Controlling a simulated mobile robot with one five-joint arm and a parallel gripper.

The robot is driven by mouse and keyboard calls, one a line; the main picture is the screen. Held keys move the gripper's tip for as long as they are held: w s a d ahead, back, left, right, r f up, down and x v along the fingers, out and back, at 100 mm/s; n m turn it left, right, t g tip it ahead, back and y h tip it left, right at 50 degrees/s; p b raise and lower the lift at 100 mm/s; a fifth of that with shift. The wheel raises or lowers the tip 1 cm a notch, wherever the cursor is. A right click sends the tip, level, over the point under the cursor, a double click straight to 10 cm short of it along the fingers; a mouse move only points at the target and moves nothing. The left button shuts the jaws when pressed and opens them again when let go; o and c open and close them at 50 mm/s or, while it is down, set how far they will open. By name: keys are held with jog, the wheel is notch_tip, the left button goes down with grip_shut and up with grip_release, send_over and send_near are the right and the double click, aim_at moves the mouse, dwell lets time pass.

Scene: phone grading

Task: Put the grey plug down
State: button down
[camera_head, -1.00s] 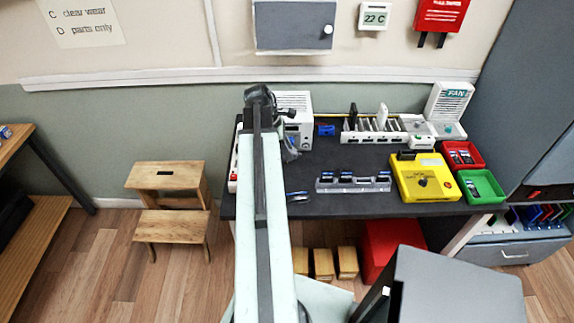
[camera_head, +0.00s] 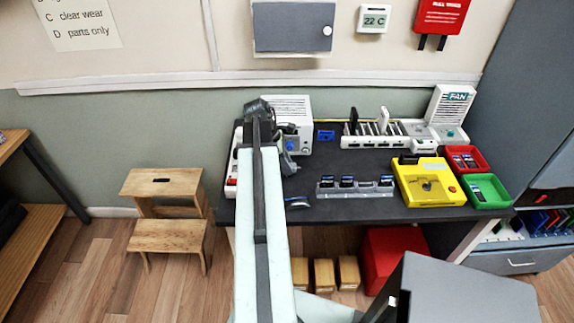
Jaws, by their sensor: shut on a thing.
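My gripper (camera_head: 289,142) is at the end of my raised arm, over the back left of the dark bench, in front of the white box. It is small in view and partly hidden by my arm. A small grey thing, which looks like the grey plug (camera_head: 287,164), hangs just below it, and the gripper is shut on it. I cannot tell whether the plug touches the bench top. A white strip with red parts (camera_head: 231,182), perhaps a power strip, lies at the bench's left edge, partly hidden behind my arm.
The white box (camera_head: 292,115) stands behind my gripper. A clear rack with several dark phones (camera_head: 355,194), a white slotted rack (camera_head: 372,141), a yellow device (camera_head: 428,194), a red tray (camera_head: 463,150) and a green tray (camera_head: 502,204) occupy the right.

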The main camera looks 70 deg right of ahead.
jog(key=c, duration=1.1)
grip_release()
jog(key=shift+o, duration=0.2)
jog(key=shift+r, duration=0.1)
jog(key=shift+r+p, duration=0.55)
jog(key=shift+p, duration=0.05)
jog(key=p+v, duration=1.1)
jog(key=v, duration=0.1)
